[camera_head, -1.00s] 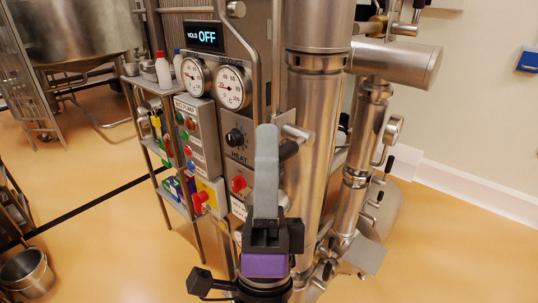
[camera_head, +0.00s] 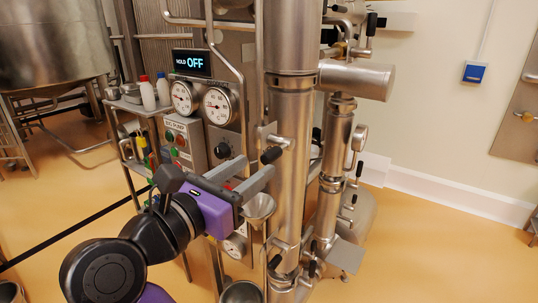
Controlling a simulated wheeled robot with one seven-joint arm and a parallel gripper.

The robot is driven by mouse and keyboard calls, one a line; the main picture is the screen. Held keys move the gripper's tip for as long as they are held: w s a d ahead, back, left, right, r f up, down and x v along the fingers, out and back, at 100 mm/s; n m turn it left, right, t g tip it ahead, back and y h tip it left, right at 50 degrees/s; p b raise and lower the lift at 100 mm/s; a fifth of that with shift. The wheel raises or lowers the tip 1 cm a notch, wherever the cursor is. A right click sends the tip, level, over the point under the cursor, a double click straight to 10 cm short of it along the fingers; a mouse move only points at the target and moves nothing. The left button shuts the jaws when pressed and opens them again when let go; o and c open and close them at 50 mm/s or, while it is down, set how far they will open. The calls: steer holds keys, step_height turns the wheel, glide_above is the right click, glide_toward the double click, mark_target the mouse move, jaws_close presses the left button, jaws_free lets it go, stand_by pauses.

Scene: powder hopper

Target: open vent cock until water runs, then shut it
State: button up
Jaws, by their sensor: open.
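A small cock with a black handle (camera_head: 271,155) sticks out from the steel column (camera_head: 291,120); I take it for the vent cock. A steel funnel (camera_head: 259,207) sits below it. No water shows between them. My gripper (camera_head: 252,170), with a purple body and two grey fingers, is open and empty. It points right and slightly up, its fingertips just below and left of the black handle in the picture. Whether they touch it cannot be told. My gripper hides part of the panel behind it.
A display reading HOLD OFF (camera_head: 192,63) stands above two dial gauges (camera_head: 220,106). A control box (camera_head: 183,140) and a black knob (camera_head: 222,150) are behind my gripper. A second steel column (camera_head: 337,150) stands to the right. A bucket (camera_head: 241,292) is below. Floor at right is clear.

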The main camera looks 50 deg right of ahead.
mark_target(264, 160)
steer(key=shift+w+d+p, duration=0.1)
steer(key=shift+d+p, duration=0.75)
steer(key=shift+d, duration=2.75)
jaws_close()
